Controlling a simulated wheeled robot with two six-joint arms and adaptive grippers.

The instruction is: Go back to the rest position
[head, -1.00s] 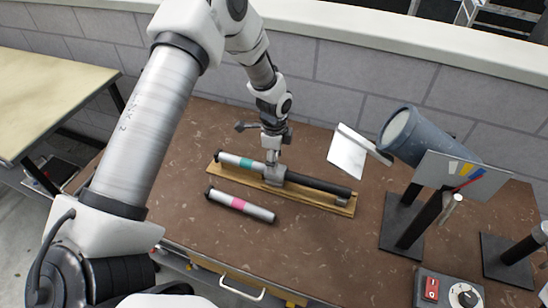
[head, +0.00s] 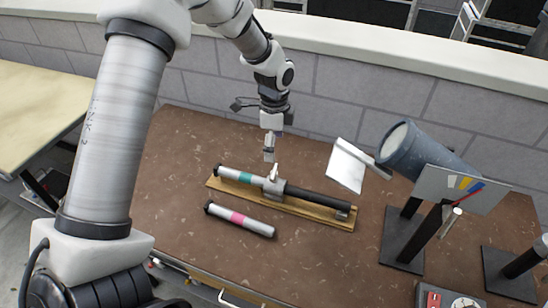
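A silver tube with a teal band (head: 238,175) lies on the wooden board (head: 318,211), in line with a grey clamp (head: 274,185) and a black rod (head: 318,198). A silver tube with a pink band (head: 240,218) lies on the brown table in front of the board. My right gripper is not in view.
The brown table (head: 300,262) has free room in front. At the right stand a grey-blue cylinder (head: 420,152), a tilted white plate (head: 347,165), a panel with coloured strips (head: 460,188) and a control box (head: 447,297). A block wall (head: 345,82) runs behind.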

